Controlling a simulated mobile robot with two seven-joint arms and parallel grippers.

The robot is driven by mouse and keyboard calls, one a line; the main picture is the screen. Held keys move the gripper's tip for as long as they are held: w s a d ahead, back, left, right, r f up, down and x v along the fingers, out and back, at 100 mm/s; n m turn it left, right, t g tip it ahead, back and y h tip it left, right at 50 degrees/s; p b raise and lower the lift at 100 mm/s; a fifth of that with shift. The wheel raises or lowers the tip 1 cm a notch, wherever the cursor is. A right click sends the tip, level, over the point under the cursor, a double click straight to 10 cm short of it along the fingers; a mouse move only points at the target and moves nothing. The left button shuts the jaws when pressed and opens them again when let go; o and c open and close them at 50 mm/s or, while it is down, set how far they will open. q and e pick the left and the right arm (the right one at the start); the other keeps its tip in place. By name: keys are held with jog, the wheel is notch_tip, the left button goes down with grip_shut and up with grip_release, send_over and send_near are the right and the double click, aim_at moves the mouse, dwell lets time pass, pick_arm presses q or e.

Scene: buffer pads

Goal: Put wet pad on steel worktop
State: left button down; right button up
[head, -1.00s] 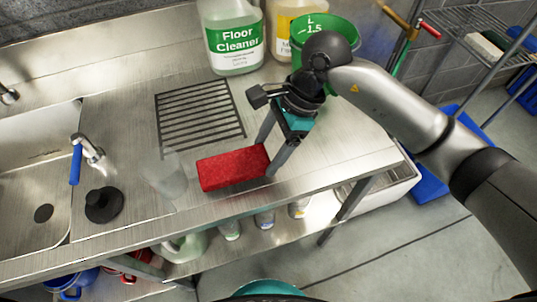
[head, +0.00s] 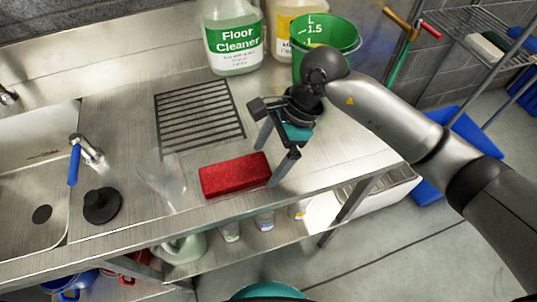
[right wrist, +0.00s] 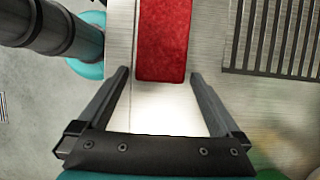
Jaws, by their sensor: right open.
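The red pad (head: 235,175), which looks like a thick block, lies flat on the steel worktop (head: 335,160) near its front edge. I cannot tell by sight whether it is wet. My right gripper (head: 265,167) is above the worktop at the right end of the pad, with its fingers apart. In the right wrist view the pad (right wrist: 163,40) lies straight ahead, its near end in line with the gap between the fingertips (right wrist: 160,76). Nothing is held. My left gripper is out of view.
A clear cup (head: 163,182) stands close left of the pad. A drain grid (head: 200,114) lies behind it. The sink (head: 30,180), a black plug (head: 102,205), a Floor Cleaner jug (head: 233,40) and a green bucket (head: 335,40) surround the space. Worktop to the right is clear.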

jog(key=shift+r, duration=0.25)
jog(key=p+v, duration=0.1)
jog(key=v, duration=1)
jog(key=shift+d+r, duration=0.2)
jog(key=shift+r, duration=0.15)
jog(key=shift+f, duration=0.1)
